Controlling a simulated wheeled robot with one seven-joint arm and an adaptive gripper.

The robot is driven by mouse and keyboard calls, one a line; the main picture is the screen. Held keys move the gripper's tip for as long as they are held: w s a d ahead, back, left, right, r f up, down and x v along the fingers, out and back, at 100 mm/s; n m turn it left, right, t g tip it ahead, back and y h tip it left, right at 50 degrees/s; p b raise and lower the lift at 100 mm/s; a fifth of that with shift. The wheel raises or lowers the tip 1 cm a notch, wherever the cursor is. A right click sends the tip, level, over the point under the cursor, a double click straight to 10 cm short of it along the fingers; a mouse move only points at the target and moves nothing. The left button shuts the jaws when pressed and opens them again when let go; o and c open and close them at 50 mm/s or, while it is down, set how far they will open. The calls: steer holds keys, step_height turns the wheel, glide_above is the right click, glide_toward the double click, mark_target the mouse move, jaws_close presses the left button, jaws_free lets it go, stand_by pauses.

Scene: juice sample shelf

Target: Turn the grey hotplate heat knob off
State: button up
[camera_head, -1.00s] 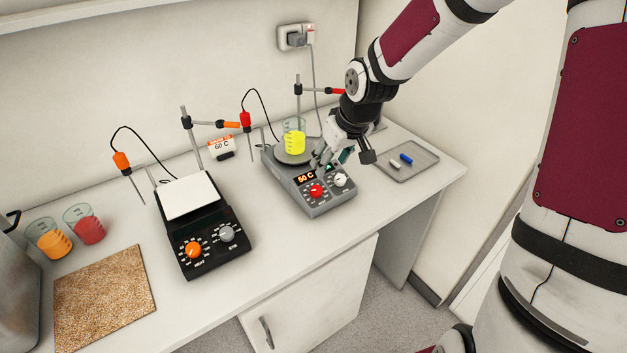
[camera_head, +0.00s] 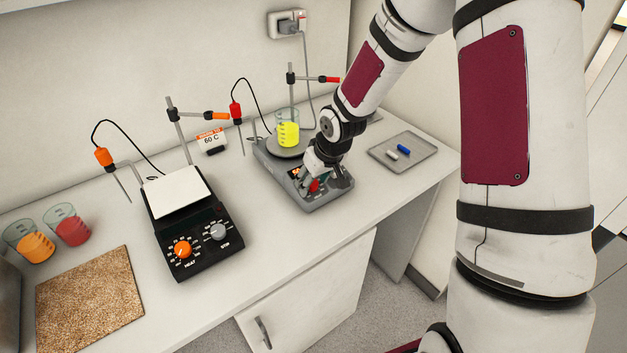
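The grey hotplate (camera_head: 313,204) stands on the white bench, with a beaker of yellow liquid (camera_head: 288,134) on its round plate. Its red heat knob (camera_head: 315,186) is on the front panel and is partly covered by my gripper. My gripper (camera_head: 310,188) points down over the panel, with its fingertips at or very close to the red knob. I cannot tell whether the fingers touch it or are closed on it. The white knob and most of the display are hidden behind my gripper.
A black hotplate (camera_head: 205,262) with an orange knob (camera_head: 182,250) stands to the left. A metal tray (camera_head: 418,163) lies to the right. Probe stands rise behind both hotplates. Two beakers and a cork mat (camera_head: 90,300) are at the far left. Bench between the hotplates is clear.

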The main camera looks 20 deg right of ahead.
jaws_close()
steer(key=shift+n, duration=0.4)
steer(key=n+p, duration=0.2)
steer(key=n, duration=0.2)
steer(key=shift+d+n, duration=0.1)
steer(key=shift+n, duration=0.3)
steer(key=n, duration=0.3)
steer(key=n+p, duration=0.1)
steer(key=n, duration=0.2)
steer(key=shift+g+y, duration=0.3)
steer(key=shift+g, duration=0.1)
steer(key=shift+n, duration=0.4)
